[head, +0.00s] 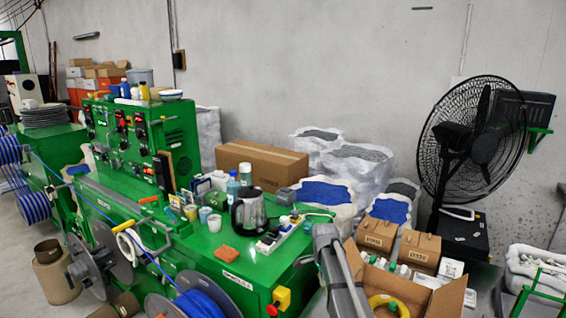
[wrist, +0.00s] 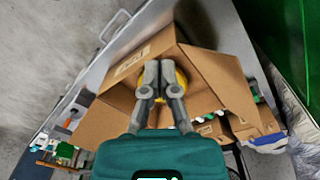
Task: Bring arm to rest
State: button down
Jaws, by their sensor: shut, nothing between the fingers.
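My gripper (wrist: 159,67) shows in the wrist view with its two grey fingers together and nothing between them. It is above an open cardboard box (wrist: 212,68), and a yellow thing (wrist: 182,78) in the box shows partly behind the fingers. In the head view my grey arm stands at the bottom middle, beside the same open box (head: 448,300). The fingers cannot be made out in the head view.
A green machine bench (head: 235,262) with a kettle (head: 248,212), bottles and cups is left of my arm. Small closed cartons (head: 377,235) stand behind the open box. A large black fan (head: 474,140) and white sacks (head: 355,175) are by the wall.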

jog(key=s+d+n, duration=0.3)
jog(key=s+n, duration=1.1)
jog(key=s, duration=1)
jog(key=shift+d, duration=0.2)
jog(key=shift+d, duration=0.15)
